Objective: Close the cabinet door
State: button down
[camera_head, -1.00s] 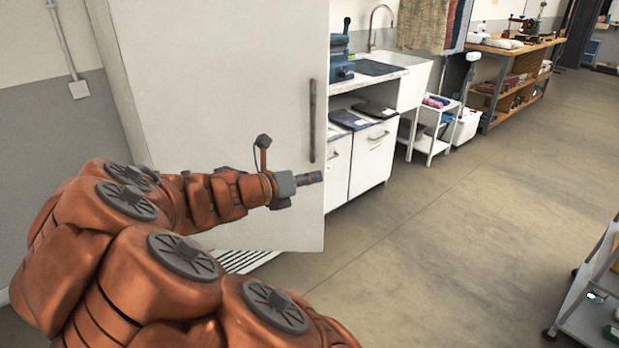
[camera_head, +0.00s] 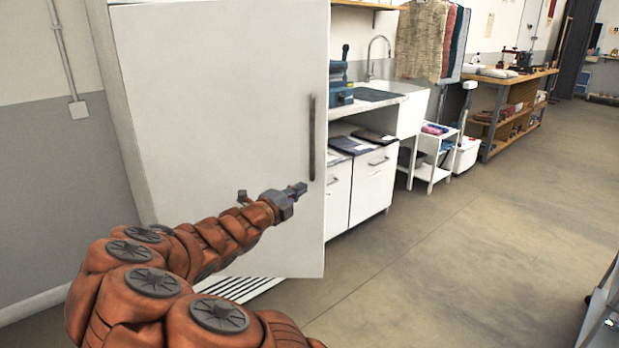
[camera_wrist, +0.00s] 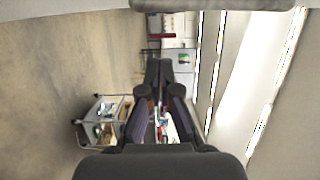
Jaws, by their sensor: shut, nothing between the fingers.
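The cabinet is tall and white, and its large white door (camera_head: 220,110) fills the left half of the head view. A dark vertical handle (camera_head: 312,137) runs near the door's right edge. The door appears at least partly open, but its exact angle is hard to tell. My gripper (camera_head: 300,188) is shut and empty, in front of the door's lower right part, just left of and below the handle. I cannot tell whether it touches the door. In the wrist view my gripper (camera_wrist: 160,66) shows its dark fingers together.
A counter with a sink (camera_head: 408,110) and white lower cabinets (camera_head: 371,182) stand right of the door. A white shelf cart (camera_head: 433,160) and a wooden workbench (camera_head: 508,90) lie beyond. A grey trolley (camera_head: 600,310) is at the lower right. The middle floor is clear.

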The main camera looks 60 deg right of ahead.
aim_at(310, 177)
jog(key=d, duration=0.2)
jog(key=w+d+b, duration=0.1)
jog(key=d, duration=0.2)
jog(key=w+d, duration=0.1)
jog(key=d, duration=0.2)
jog(key=shift+d+f+b, duration=0.1)
jog(key=shift+f+b, duration=0.05)
jog(key=shift+b, duration=0.15)
jog(key=shift+w+d+r, duration=0.2)
jog(key=shift+w+d, duration=0.15)
jog(key=shift+d, duration=0.05)
